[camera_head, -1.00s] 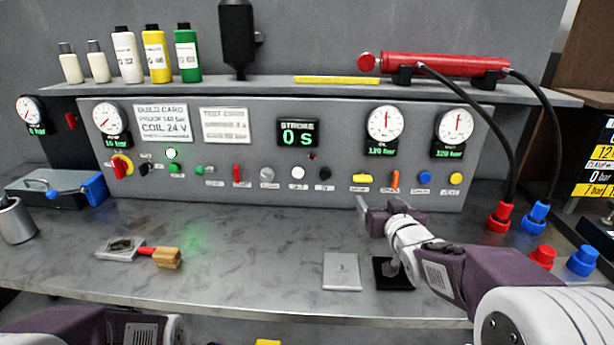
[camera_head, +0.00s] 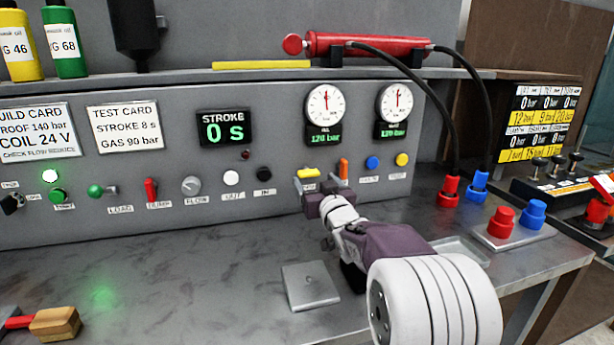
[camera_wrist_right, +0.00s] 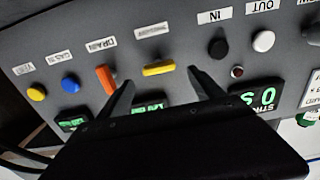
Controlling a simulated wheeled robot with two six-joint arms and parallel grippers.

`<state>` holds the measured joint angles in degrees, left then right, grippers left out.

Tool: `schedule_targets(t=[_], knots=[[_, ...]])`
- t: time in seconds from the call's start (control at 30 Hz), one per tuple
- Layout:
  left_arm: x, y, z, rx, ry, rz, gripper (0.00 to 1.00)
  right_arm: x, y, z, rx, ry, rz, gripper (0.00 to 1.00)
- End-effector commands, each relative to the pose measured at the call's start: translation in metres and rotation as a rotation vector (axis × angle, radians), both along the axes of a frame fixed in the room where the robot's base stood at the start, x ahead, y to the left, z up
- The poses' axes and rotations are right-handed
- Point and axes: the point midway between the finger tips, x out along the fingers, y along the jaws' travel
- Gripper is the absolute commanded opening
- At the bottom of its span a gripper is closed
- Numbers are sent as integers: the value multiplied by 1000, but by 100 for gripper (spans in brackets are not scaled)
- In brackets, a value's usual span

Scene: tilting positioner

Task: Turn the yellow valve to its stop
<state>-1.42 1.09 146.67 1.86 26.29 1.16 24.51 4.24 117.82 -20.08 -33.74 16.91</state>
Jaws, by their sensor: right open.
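The yellow valve (camera_head: 308,173) is a flat bar handle on the front of the grey panel, under the left of two gauges. It lies about level. In the right wrist view the valve (camera_wrist_right: 158,68) appears between my two dark fingers, clear of both. My right gripper (camera_head: 317,184) is open just in front of the valve, with its fingers pointing at the panel. The orange lever (camera_wrist_right: 106,79) stands close beside one finger. I cannot tell how far the fingertips are from the panel. My left gripper is out of view.
An orange lever (camera_head: 344,168), a blue knob (camera_head: 372,163) and a yellow knob (camera_head: 402,159) sit right of the valve; a black button (camera_head: 264,174) sits left. Below lies a grey plate (camera_head: 310,286). Hoses hang at right from a red cylinder (camera_head: 370,43).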

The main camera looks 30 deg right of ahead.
Motion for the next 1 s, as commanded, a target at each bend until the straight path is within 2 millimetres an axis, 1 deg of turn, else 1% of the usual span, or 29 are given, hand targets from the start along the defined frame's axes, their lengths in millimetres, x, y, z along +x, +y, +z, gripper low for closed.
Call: schedule_targets(t=[0.03,0.1,0.2,0.3,0.43,0.67,0.7,0.77,0.8,0.87,0.9,1.0], knots=[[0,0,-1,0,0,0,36,11,-2,-2,0,2,1,76],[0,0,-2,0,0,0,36,26,-6,-2,1,1,1,76],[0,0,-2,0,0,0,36,45,-10,-1,1,1,1,76],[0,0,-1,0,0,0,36,58,-14,-1,1,1,1,76],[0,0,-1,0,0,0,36,66,-16,0,0,0,0,76],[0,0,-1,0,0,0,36,67,-16,0,0,1,0,76],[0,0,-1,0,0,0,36,67,-16,0,0,1,0,65],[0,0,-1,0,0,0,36,67,-16,0,0,1,0,49],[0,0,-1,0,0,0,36,67,-16,0,0,1,0,37],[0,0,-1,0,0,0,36,67,-16,0,0,1,0,21],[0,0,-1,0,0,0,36,67,-16,0,0,1,0,14],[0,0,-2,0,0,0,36,67,-16,-1,-2,1,0,14]])
